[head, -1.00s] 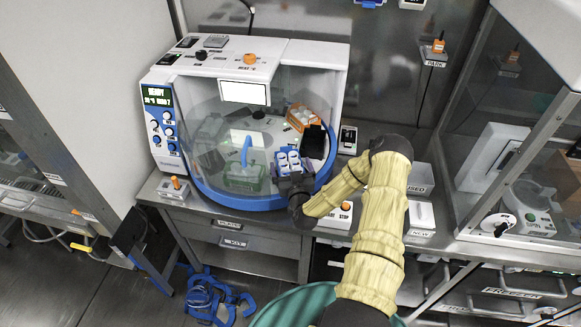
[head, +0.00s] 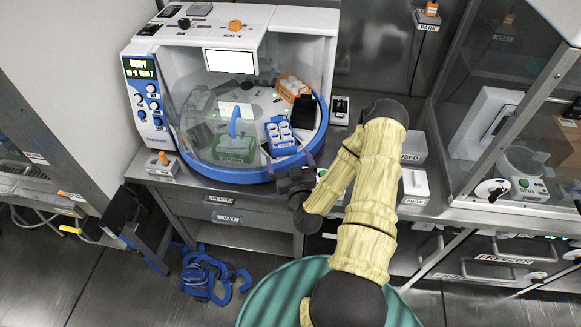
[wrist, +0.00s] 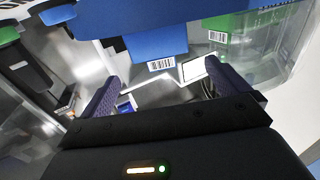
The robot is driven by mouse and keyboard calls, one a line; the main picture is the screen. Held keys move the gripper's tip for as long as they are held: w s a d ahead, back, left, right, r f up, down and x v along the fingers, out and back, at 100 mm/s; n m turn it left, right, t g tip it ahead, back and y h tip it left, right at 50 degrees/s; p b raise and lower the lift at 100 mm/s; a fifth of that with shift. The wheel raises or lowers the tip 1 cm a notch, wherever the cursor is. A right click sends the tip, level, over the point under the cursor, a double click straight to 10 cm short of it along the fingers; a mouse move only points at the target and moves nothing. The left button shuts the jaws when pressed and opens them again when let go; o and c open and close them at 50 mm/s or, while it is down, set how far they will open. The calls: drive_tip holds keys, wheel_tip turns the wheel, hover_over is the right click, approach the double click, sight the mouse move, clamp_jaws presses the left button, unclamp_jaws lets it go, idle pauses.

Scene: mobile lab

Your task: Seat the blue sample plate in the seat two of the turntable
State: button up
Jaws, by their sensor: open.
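The blue sample plate (head: 281,136), with white round wells on top, sits on the turntable (head: 240,175) inside the machine, at the right front near the blue rim. I cannot read which seat it is in, nor whether it lies fully flat. My gripper (head: 292,172) is open and empty in front of the rim, just short of the plate. In the wrist view, my gripper's two fingers (wrist: 163,86) are spread apart, and the blue plate with a barcode label (wrist: 157,45) is ahead of them, not between them.
On the turntable, an orange rack (head: 292,88) stands behind the plate, a black block (head: 303,110) to its right and a green rack (head: 236,150) to its left. The clear cover partly encloses the left side. A small switch box (head: 162,164) stands at the bench's left.

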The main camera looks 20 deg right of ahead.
drive_tip(key=shift+v, duration=0.8)
